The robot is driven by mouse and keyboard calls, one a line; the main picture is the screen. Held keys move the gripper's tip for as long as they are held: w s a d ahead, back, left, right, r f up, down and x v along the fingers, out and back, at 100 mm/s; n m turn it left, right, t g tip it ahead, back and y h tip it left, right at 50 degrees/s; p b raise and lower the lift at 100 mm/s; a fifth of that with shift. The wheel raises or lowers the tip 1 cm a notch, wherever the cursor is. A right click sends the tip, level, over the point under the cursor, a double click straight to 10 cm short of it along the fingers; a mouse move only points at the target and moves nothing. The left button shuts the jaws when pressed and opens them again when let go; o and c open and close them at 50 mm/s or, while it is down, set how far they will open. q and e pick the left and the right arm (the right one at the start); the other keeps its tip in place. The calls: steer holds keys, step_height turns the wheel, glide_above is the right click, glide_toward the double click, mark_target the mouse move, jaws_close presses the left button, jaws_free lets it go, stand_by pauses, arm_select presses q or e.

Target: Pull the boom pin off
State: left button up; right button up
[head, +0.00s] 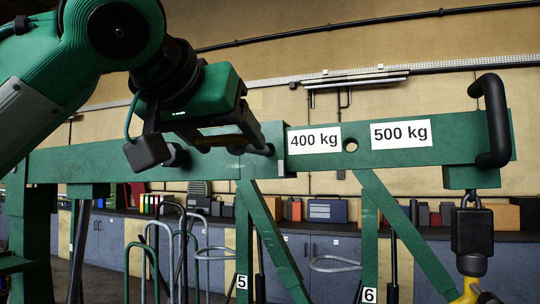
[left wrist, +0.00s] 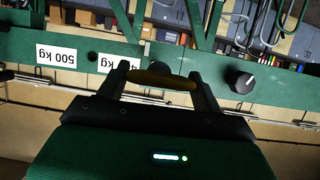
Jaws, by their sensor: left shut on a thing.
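The green boom (head: 105,158) runs across the head view, with "400 kg" and "500 kg" labels and an open hole between them. My left gripper (head: 205,145) is in front of the boom, left of the "400 kg" label. In the left wrist view, its two fingers (left wrist: 160,73) are shut on the ends of a dull yellow handle (left wrist: 158,81), which I take as the boom pin's grip. The pin's shaft is hidden, so I cannot tell how deep it sits in the boom. My right gripper is not in view.
A black knob (left wrist: 243,82) sticks out of the boom beside the gripper. A bent black handle (head: 495,120) and a hanging black hook block (head: 472,230) are at the boom's right end. Green struts stand below. Cabinets with boxes line the back wall.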

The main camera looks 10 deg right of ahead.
arm_select(q)
steer(key=shift+s+a+r, duration=0.1)
steer(key=shift+s+a, duration=0.05)
steer(key=shift+s, duration=0.05)
stand_by(0.3)
steer(key=v, duration=0.3)
steer(key=shift+s+r, duration=0.1)
steer(key=shift+r, duration=0.25)
